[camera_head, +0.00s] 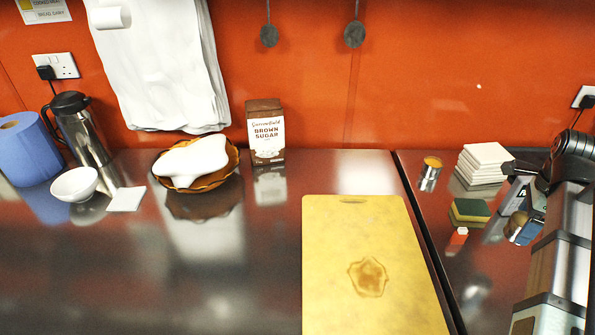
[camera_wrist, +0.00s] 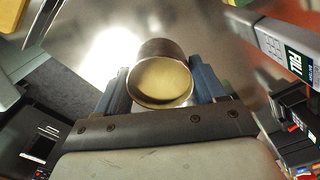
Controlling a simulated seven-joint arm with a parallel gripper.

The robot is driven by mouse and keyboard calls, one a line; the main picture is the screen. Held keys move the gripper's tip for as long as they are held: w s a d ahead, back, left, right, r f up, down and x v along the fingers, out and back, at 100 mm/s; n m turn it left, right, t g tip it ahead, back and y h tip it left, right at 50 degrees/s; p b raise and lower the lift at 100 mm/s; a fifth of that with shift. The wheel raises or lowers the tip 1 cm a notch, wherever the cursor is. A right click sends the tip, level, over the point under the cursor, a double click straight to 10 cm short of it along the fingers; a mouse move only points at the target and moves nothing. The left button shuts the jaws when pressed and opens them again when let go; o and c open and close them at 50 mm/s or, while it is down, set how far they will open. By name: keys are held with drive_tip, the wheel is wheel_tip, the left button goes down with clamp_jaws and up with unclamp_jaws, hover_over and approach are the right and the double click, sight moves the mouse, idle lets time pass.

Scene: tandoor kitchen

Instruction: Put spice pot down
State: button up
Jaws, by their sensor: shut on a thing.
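In the wrist view my gripper (camera_wrist: 163,90) is shut on the spice pot (camera_wrist: 160,82), a short round metal pot with a dull yellow face turned toward the camera. One blue-grey finger lies on each side of it. A bright metal surface shows beyond the pot; whether the pot touches it I cannot tell. In the head view a small metal pot with an orange-yellow top (camera_head: 430,174) stands upright on the right-hand counter, with no fingers visible around it.
Right of that pot are a stack of white tiles (camera_head: 484,163), a green-yellow sponge (camera_head: 470,211) and a small orange-white item (camera_head: 457,238). A yellow cutting board (camera_head: 350,225) lies left of the counter seam.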

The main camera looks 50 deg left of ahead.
drive_tip(key=s+a+n, duration=0.3)
drive_tip(key=a+n, duration=0.2)
drive_tip(key=a, duration=2.7)
drive_tip(key=w+a, duration=0.6)
drive_tip(key=a, duration=0.4)
drive_tip(key=shift+n, duration=0.4)
drive_tip(key=shift+f, duration=4.85)
drive_tip(key=shift+f, duration=0.1)
drive_tip(key=o, duration=1.1)
drive_tip(key=shift+c, duration=0.2)
